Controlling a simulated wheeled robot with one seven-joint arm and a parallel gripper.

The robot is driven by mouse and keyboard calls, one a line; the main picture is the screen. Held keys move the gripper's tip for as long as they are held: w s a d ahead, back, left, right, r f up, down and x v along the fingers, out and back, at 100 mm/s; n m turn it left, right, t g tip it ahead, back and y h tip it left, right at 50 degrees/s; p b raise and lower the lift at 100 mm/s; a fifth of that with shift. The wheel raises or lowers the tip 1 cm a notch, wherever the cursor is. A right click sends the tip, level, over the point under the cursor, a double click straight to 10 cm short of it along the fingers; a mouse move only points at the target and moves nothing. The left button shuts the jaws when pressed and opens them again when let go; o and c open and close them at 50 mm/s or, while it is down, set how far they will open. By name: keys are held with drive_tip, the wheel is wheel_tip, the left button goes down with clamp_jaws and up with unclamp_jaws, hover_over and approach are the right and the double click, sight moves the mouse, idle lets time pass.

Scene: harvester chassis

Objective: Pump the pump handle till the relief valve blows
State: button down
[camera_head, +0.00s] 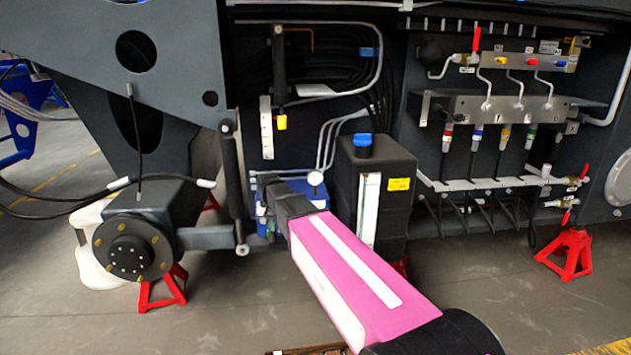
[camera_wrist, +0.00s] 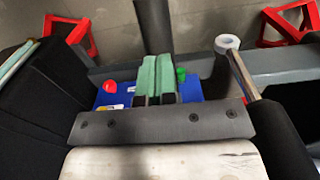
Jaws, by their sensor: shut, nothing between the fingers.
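My gripper (camera_wrist: 156,78) shows in the wrist view with its two pale green fingers pressed together and nothing between them. It is over a blue unit (camera_wrist: 125,93) with a red knob (camera_wrist: 111,86) and a green part (camera_wrist: 181,74). In the head view, the blue unit (camera_head: 264,222) is partly hidden behind my pink arm, and my fingertips cannot be made out. A round white-faced gauge (camera_head: 315,178) stands just right of my wrist. I cannot single out the pump handle or the relief valve with certainty; contact with the unit is unclear.
A dark tank (camera_head: 398,160) with a blue cap (camera_head: 362,141) stands close right of my arm. A valve panel (camera_head: 495,108) with hoses is farther right. A black strut (camera_head: 233,180) is on the left. Red stands (camera_head: 567,255) are on the floor.

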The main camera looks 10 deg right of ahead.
drive_tip(key=shift+w+f, duration=0.2)
drive_tip(key=shift+f, duration=1)
wheel_tip(320, 180, up, 12)
drive_tip(key=s, duration=0.1)
drive_tip(key=shift+s+r, duration=0.2)
drive_tip(key=shift+r, duration=0.05)
drive_tip(key=shift+w+f, duration=0.2)
drive_tip(key=shift+f, duration=1.9)
drive_tip(key=shift+w+f, duration=0.25)
drive_tip(key=shift+f, duration=1.85)
drive_tip(key=shift+w+f, duration=0.2)
drive_tip(key=shift+f, duration=1.9)
wheel_tip(320, 180, up, 12)
drive_tip(key=s, duration=0.1)
drive_tip(key=shift+s+r, duration=0.25)
drive_tip(key=shift+w+f, duration=0.2)
drive_tip(key=shift+f, duration=1.4)
drive_tip(key=shift+w+f, duration=0.2)
drive_tip(key=shift+f, duration=1.35)
wheel_tip(320, 180, up, 8)
